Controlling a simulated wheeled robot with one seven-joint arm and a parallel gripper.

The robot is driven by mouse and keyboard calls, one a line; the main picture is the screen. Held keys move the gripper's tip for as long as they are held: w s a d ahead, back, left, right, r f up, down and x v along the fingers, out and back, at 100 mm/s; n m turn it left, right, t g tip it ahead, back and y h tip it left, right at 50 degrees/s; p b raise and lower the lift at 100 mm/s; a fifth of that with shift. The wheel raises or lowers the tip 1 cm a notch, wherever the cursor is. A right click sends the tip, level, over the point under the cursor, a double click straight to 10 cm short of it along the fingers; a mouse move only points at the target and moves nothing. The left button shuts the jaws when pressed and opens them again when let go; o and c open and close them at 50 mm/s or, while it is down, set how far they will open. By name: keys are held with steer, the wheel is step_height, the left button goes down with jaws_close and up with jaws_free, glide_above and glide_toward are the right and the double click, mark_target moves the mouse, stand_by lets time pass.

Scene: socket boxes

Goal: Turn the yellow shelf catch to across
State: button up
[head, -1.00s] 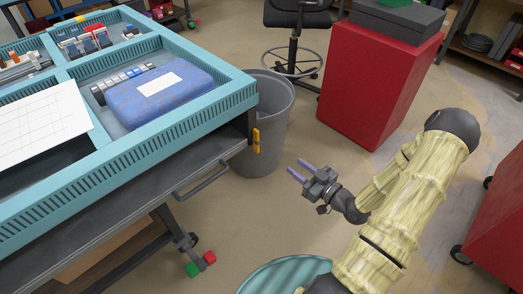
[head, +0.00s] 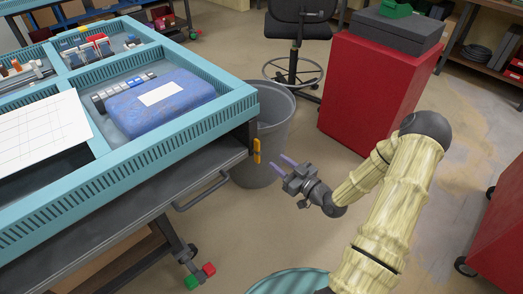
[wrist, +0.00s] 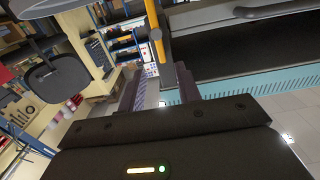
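The yellow shelf catch (head: 256,150) is on the near right corner of the blue-rimmed cart, at the end of the grey shelf (head: 150,170). In the head view it looks upright, along the corner post. In the wrist view the catch (wrist: 157,45) is a yellow bar beyond my fingertips, roughly in line with the gap between them. My gripper (head: 281,166) is just right of the catch and a little below it in the head view. Its two fingers are apart with nothing between them. I see no contact with the catch.
A grey bin (head: 262,172) stands behind the catch and gripper. A handle (head: 203,190) sticks out from the cart's front. A blue package (head: 160,104) lies in the cart's tray. A red cabinet (head: 375,90) and a stool (head: 296,50) stand beyond. Open floor lies between.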

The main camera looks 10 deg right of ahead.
mark_target(259, 148)
steer(key=x, duration=0.9)
steer(key=shift+b, duration=0.4)
steer(key=shift+c, duration=0.4)
jaws_close()
